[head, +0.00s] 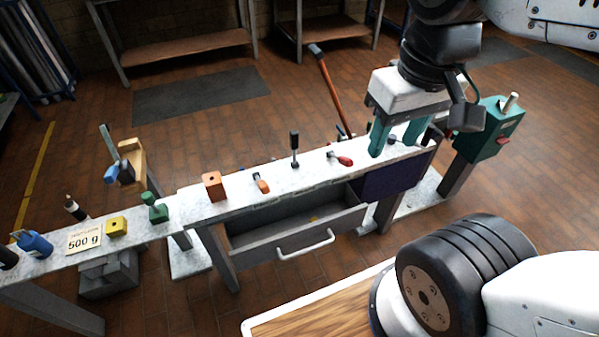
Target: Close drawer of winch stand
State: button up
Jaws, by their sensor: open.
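The winch stand (330,167) is a long narrow bench with a pale top, running across the middle of the head view. Its grey drawer (277,247) is pulled out toward me under the top, with a curved light handle (306,245) on its front. The drawer's inside shows, with a small yellowish thing in it. My gripper (396,145) is at the right end of the bench, pointing down, its teal fingers apart with nothing seen between them. It is up and to the right of the drawer handle. The fingertips appear close to the bench top; contact cannot be told.
On the bench top are an orange block (213,186), several hand tools, a green block (154,208) and a yellow block (117,227). A dark blue panel (387,181) is right of the drawer. A teal box (487,128) stands at the right end. A long-handled tool (330,85) leans behind.

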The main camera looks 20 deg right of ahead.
aim_at(261, 237)
jog(key=k, duration=1.3)
jog(key=z, duration=0.55)
jog(key=i, duration=0.65)
jog(key=u, duration=0.1)
